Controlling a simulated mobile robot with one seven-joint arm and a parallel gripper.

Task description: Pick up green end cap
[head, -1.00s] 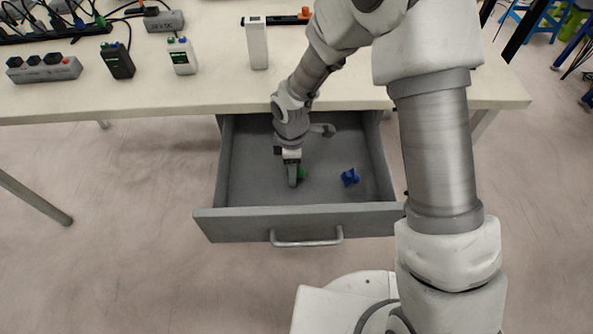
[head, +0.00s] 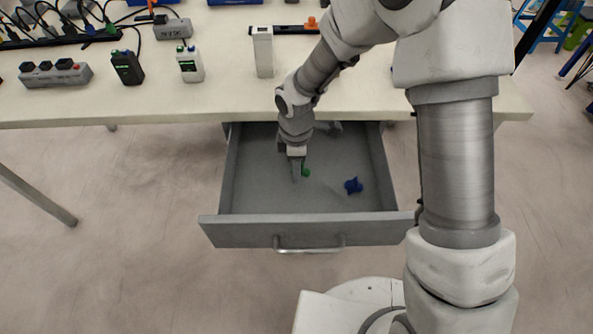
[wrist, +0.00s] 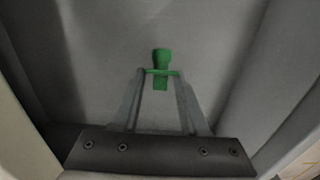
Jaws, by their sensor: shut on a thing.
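The green end cap (wrist: 161,62) is between the two fingertips of my gripper (wrist: 160,80) in the wrist view. Its wide round end sticks out past the tips and a narrower part sits between the fingers. My gripper is shut on it. In the head view my gripper (head: 298,176) points down inside the open grey drawer, and a small part of the green end cap (head: 306,172) shows just right of the fingers. How far it is above the drawer floor is hard to tell.
A blue piece (head: 353,185) lies on the drawer floor to the right. The drawer front (head: 300,233) and side walls surround my gripper. The table (head: 180,100) above holds a white box (head: 263,52), small devices and a power strip (head: 55,74).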

